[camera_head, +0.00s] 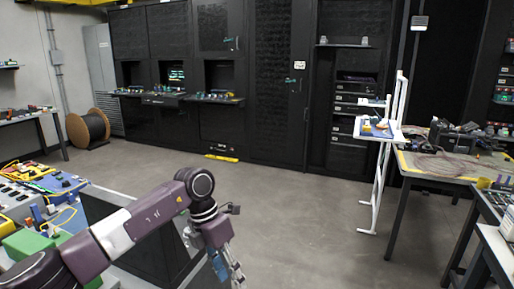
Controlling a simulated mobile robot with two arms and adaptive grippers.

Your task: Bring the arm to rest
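My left arm comes in from the lower left, bends at a dark elbow joint and ends in my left gripper (232,274), near the bottom centre. The gripper points down over the open floor, beside the dark side of the bench. A blue part shows at the gripper, and I cannot tell if it is held or part of the hand. The finger gap is too small and partly cut off to judge. My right gripper is not in view.
A cluttered bench (100,187) stands at the left. A cable drum (88,130) is by the wall. Black cabinets (260,80) line the back. A white stand (378,190) and a table with cables (440,172) are at the right. The middle floor (290,215) is clear.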

